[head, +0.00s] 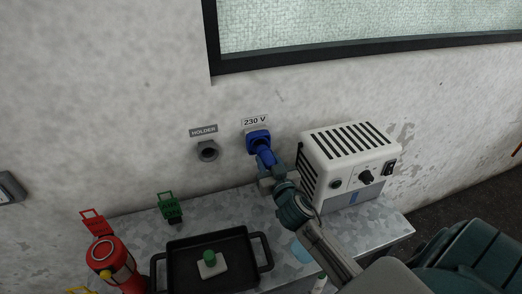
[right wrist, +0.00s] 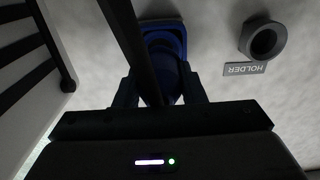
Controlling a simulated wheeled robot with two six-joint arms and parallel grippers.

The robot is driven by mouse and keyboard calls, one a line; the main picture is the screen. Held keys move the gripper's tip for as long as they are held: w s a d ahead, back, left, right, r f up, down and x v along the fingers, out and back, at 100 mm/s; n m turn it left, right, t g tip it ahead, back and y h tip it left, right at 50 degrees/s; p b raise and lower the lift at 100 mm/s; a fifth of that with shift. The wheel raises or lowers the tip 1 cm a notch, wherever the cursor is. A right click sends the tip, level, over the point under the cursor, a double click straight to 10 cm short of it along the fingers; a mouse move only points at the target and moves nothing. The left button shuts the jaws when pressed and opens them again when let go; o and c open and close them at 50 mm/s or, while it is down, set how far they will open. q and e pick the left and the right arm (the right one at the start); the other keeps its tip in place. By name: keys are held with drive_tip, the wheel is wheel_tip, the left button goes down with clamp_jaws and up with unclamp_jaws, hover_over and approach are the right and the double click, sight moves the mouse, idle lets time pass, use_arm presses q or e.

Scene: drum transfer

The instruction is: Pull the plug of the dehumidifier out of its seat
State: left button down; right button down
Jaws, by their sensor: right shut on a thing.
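The blue plug (head: 265,152) sits in the blue wall seat (head: 257,136) under the 230 V label. My right gripper (head: 268,170) is shut on the plug, its fingers on either side of the plug body. The right wrist view also shows the plug (right wrist: 167,78) between the dark fingers, with the blue seat (right wrist: 163,30) behind it against the wall. Plug and seat appear joined; the exact contact is partly hidden by a dark bar. The white dehumidifier (head: 345,155) stands on the metal table just right of my gripper. My left gripper does not show.
A grey round holder (head: 208,151) is on the wall left of the seat. A black tray (head: 172,277) with a green-topped button box (head: 211,264), a red canister (head: 112,262) and a green clip-like part (head: 170,208) are to the left. The metal table (head: 232,208) has bare room behind the tray.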

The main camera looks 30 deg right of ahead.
drive_tip(key=shift+v, duration=0.85)
drive_tip(key=shift+s, duration=0.1)
drive_tip(key=shift+w+b, duration=0.2)
drive_tip(key=shift+b, duration=0.1)
drive_tip(key=shift+s+a, duration=0.1)
drive_tip(key=shift+s, duration=0.4)
drive_tip(key=b+v, duration=0.1)
drive_tip(key=v, duration=0.3)
